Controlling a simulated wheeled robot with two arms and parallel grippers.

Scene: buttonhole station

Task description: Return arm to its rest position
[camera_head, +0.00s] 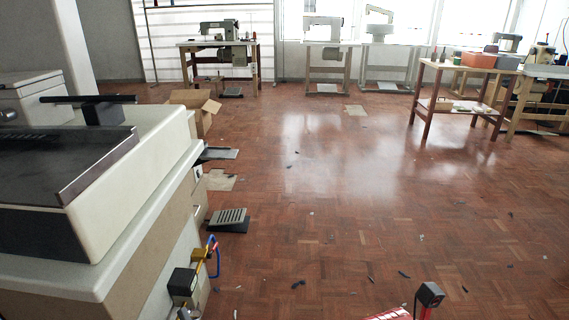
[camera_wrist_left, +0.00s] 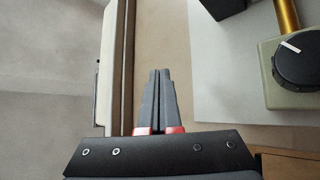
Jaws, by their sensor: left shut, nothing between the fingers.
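My left gripper (camera_wrist_left: 160,72) shows in the left wrist view. Its two dark grey fingers, with red parts at their bases, are together with nothing between them. They point up the picture, over a beige surface. A beige block with a black knob (camera_wrist_left: 299,58) and a brass-coloured rod (camera_wrist_left: 288,15) are to the right, apart from the fingers. In the head view I cannot make out the left fingertips.
A large cream machine (camera_head: 150,165) fills the head view's left side. A small block with yellow, blue and red parts (camera_head: 184,281) is at its lower corner. A black pedal (camera_head: 229,219) and open carton (camera_head: 197,108) stand beside it. The parquet floor (camera_head: 340,200) is mostly clear; a wooden table (camera_head: 430,108) stands right.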

